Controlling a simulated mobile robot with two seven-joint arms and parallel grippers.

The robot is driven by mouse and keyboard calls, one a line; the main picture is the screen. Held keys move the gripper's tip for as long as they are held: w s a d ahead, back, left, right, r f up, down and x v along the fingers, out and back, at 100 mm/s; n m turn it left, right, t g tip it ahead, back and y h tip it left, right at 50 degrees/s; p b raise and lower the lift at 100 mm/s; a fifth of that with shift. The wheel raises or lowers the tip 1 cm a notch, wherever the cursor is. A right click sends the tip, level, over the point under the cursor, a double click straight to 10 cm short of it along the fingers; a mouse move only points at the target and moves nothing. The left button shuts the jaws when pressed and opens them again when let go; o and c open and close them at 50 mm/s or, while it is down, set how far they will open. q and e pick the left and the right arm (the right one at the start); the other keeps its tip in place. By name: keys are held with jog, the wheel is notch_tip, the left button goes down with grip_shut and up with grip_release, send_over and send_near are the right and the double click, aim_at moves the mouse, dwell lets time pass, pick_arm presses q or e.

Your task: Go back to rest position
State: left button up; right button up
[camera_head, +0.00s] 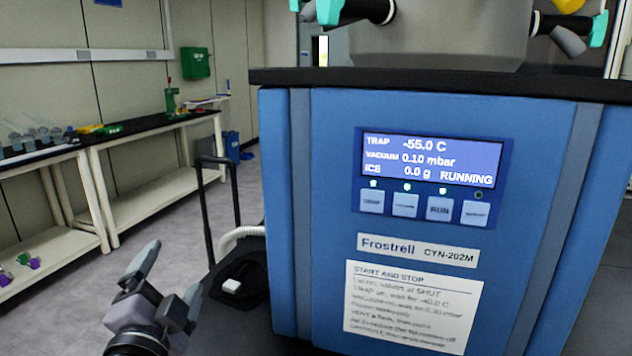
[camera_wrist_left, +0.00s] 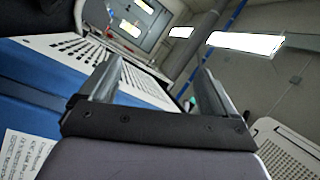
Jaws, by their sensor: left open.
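My left gripper (camera_head: 166,282) is at the lower left of the head view, in front of and left of the blue freeze dryer (camera_head: 320,200). Its two fingers are spread apart with nothing between them. The wrist view also shows the open fingers (camera_wrist_left: 155,85), empty and apart from any surface. The freeze dryer's display (camera_head: 432,160) reads trap -55.0 C, vacuum 0.10 mbar, ice 0.0 g and RUNNING. Below it is a row of buttons (camera_head: 405,205), three with lit green lamps above them. My right gripper is not in view.
A black trolley handle (camera_head: 207,215) and a pale hose (camera_head: 238,236) stand left of the dryer. Benches (camera_head: 150,130) with lab items line the left wall. Teal-handled valves (camera_head: 330,10) are on the grey chamber (camera_head: 440,40) above. Grey floor (camera_head: 170,205) lies open between benches and dryer.

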pick_arm(q)
jog(key=s+a+f+n+g, duration=0.1)
jog(key=s+f+n+g, duration=0.2)
jog(key=s+f+g, duration=0.5)
jog(key=s+a+f+n+g, duration=0.1)
jog(key=s+a+f+n, duration=0.2)
jog(key=f, duration=0.8)
jog(key=s+d+f+n+g+h, duration=0.1)
jog(key=s+f+n+g, duration=0.2)
jog(key=s, duration=0.5)
jog(key=s+d+f+n+g+h, duration=0.1)
jog(key=s+f+g, duration=0.35)
jog(key=s, duration=0.45)
jog(key=w+d+f+m+t+h+p, duration=0.1)
jog(key=w+d+f+t+p, duration=0.1)
jog(key=w+f+t, duration=0.3)
jog(key=shift+w+d+f+t+h+p, duration=0.4)
jog(key=shift+w+t+p, duration=0.4)
jog(key=shift+w+t, duration=0.45)
jog(key=shift+s, duration=0.1)
